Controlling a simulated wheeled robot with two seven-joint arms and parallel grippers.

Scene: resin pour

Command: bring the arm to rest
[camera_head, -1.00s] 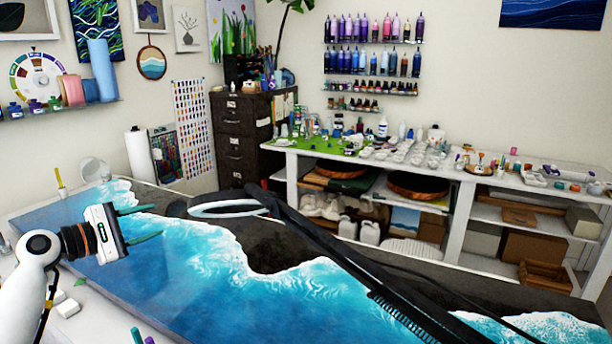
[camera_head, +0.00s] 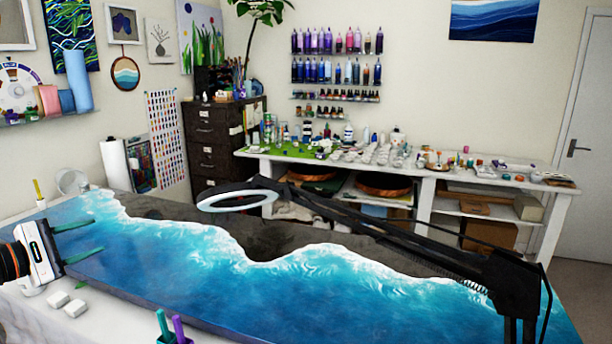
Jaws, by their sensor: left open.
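My left gripper (camera_head: 84,243) is at the left edge of the camera_head view, over the left end of the blue and dark resin panel (camera_head: 200,275). Its two green fingers are apart, with nothing between them. Most of my left arm is cut off by the picture edge. My right gripper is not in view.
A black lamp arm with a white ring (camera_head: 238,200) reaches across the panel from the right. White blocks (camera_head: 68,304) and green and purple pens (camera_head: 172,328) are at the front. A filing cabinet (camera_head: 213,140) and a cluttered white bench (camera_head: 410,168) stand behind.

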